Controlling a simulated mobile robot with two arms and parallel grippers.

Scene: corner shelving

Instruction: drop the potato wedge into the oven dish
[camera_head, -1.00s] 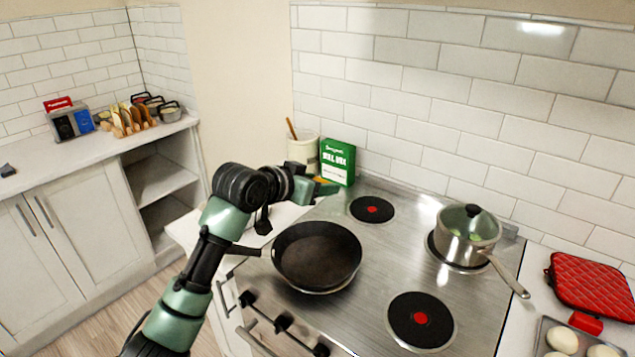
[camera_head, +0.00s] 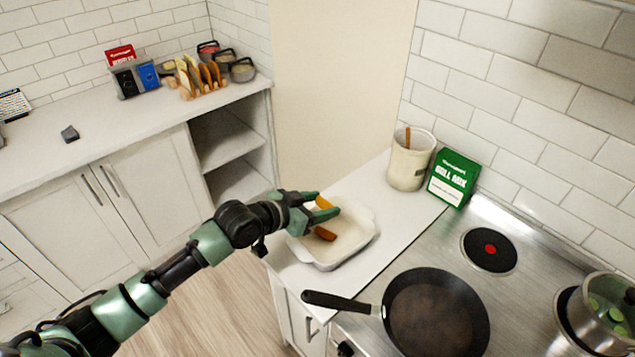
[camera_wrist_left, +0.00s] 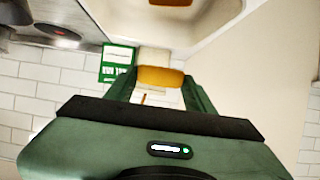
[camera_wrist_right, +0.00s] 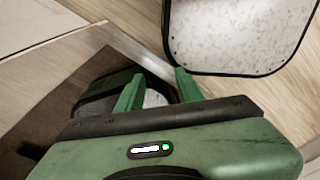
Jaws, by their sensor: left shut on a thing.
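My left gripper (camera_head: 324,207) is shut on an orange-brown potato wedge (camera_head: 323,202) and holds it above the white oven dish (camera_head: 359,241). In the left wrist view the wedge (camera_wrist_left: 160,77) is clamped crosswise between the two green fingertips. A second potato wedge (camera_head: 325,234) lies inside the dish, and part of it shows at the top of the left wrist view (camera_wrist_left: 170,2). The dish stands on the white counter left of the stove. My right gripper (camera_wrist_right: 158,88) shows only in the right wrist view, with its fingers apart and no held thing visible.
A black frying pan (camera_head: 436,312) sits on the stove, its handle near the dish. A cream utensil jar (camera_head: 411,160) and a green box (camera_head: 453,178) stand behind the dish. A saucepan (camera_head: 600,312) is at the right edge. The far left counter holds a rack (camera_head: 202,80) and small pots.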

